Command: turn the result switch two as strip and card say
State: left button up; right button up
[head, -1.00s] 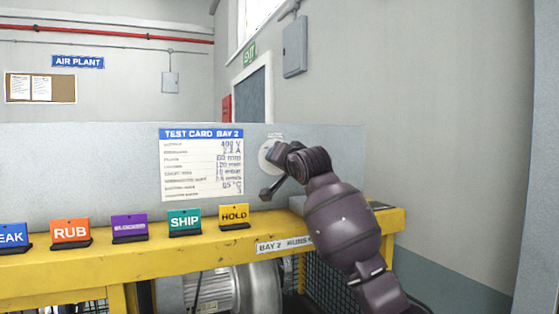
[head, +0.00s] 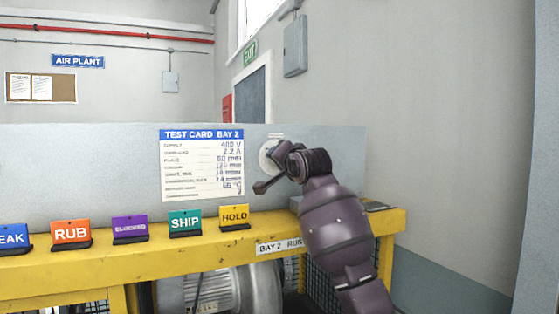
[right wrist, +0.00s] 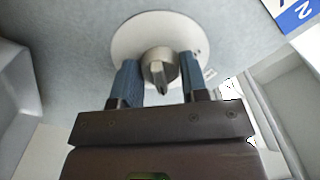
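The result switch is a silver knob (right wrist: 160,72) on a round white plate (right wrist: 125,45), seen in the right wrist view. Its ridge points downward in that picture. My right gripper (right wrist: 160,75) has one blue finger on each side of the knob, with gaps showing, so it is open around it. In the head view the plate (head: 266,157) is partly hidden by my right gripper (head: 278,152). The test card (head: 201,170) for bay 2 is left of it; its small print is blurred. A label strip (head: 280,246) on the bench front starts "BAY 2"; my arm covers its end. My left gripper is out of view.
A motor (head: 215,292) sits beneath the bench.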

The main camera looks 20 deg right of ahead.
jog(key=o, duration=0.4)
pick_arm(q)
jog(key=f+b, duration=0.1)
jog(key=b, duration=0.1)
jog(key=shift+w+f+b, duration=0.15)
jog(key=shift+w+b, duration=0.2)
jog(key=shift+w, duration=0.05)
pick_arm(e)
jog(key=s, duration=0.7)
jog(key=s+d, duration=0.1)
jog(key=s, duration=0.2)
jog(key=shift+s, duration=0.4)
